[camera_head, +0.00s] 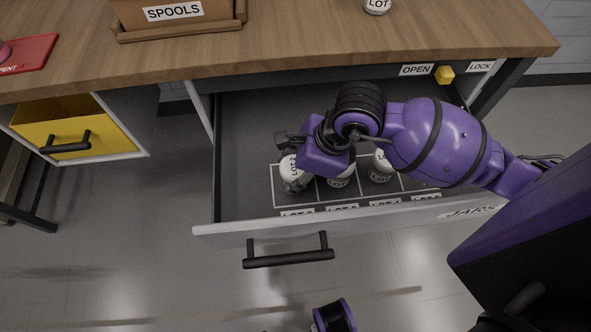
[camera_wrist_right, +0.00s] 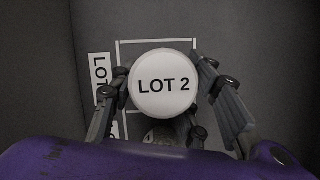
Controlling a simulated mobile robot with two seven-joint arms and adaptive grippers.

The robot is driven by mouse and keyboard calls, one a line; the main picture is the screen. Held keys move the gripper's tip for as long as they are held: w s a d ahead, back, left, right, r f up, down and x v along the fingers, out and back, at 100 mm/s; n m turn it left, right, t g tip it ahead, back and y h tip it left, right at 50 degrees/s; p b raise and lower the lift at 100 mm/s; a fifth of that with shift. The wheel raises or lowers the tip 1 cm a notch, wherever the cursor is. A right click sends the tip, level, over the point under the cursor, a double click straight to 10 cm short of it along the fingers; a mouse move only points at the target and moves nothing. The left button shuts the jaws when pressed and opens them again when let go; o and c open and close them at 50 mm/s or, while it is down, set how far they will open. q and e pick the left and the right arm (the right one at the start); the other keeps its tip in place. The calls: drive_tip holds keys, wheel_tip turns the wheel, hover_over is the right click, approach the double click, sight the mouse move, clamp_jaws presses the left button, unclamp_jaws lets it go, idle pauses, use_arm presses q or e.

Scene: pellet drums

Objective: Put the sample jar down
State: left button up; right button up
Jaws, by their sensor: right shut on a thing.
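The sample jar (camera_head: 291,172), white-lidded and marked LOT 2, is in my right gripper (camera_head: 290,160) over the leftmost marked cell of the open drawer (camera_head: 245,130). In the right wrist view the jar's lid (camera_wrist_right: 164,84) sits between the two fingers of the gripper (camera_wrist_right: 165,88), which close on its sides. The jar looks roughly upright. I cannot tell whether its base touches the drawer floor. My left gripper is not in view.
Two more jars (camera_head: 341,178) (camera_head: 381,166) stand in cells to the right, partly under my right arm. The drawer's front panel (camera_head: 350,226) is close to the cells. Another jar (camera_head: 377,5) and a SPOOLS box (camera_head: 172,22) are on the worktop (camera_head: 290,35). The drawer's left side is bare.

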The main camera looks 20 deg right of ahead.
drive_tip(key=shift+f, duration=0.1)
drive_tip(key=o, duration=1.2)
drive_tip(key=p+v, duration=0.1)
drive_tip(key=v, duration=1.1)
drive_tip(key=shift+r, duration=0.2)
